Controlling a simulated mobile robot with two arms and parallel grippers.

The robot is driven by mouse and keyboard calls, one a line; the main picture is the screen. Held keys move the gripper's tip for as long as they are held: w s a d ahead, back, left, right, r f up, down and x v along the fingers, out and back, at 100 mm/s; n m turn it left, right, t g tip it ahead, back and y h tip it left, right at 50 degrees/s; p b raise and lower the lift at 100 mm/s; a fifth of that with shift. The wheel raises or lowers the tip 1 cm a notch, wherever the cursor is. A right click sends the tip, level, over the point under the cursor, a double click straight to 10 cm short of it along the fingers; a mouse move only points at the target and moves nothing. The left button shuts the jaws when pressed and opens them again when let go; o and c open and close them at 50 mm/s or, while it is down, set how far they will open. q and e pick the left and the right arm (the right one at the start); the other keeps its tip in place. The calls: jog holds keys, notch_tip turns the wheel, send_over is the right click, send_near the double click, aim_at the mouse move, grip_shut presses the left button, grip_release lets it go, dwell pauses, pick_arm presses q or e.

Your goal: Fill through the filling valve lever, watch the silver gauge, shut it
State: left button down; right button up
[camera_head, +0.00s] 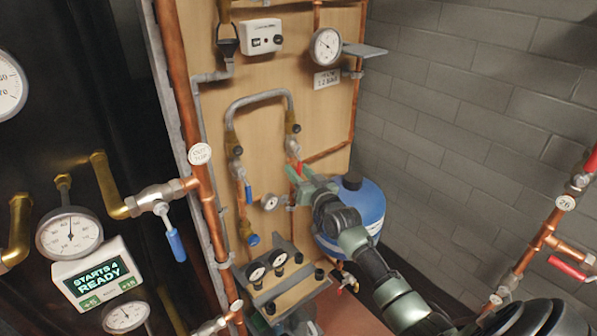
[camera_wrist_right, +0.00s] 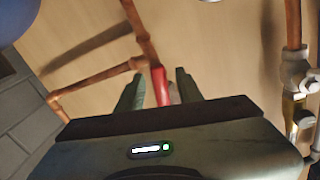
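A red lever (camera_head: 298,166) sits on the copper pipework below the right end of the grey looped hose (camera_head: 258,97); I take it for the filling valve lever. My right gripper (camera_head: 303,176) is at this lever. In the right wrist view the red lever (camera_wrist_right: 160,84) stands between the spread fingers of the right gripper (camera_wrist_right: 160,92), with gaps beside it. The silver gauge (camera_head: 326,46) is at the board's upper right, its dial facing me; its reading is too small to tell. A sign (camera_head: 327,79) below it seems to read 1.2 bar. My left gripper is out of view.
A blue tank (camera_head: 352,212) stands close behind my right arm. A blue-handled lever (camera_head: 248,194) hangs left of the red one. Small dials and knobs (camera_head: 270,267) are below. A blue lever (camera_head: 174,244), another gauge (camera_head: 70,233) and a lit display (camera_head: 97,277) are at left.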

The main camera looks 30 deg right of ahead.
grip_shut()
dwell(1.4)
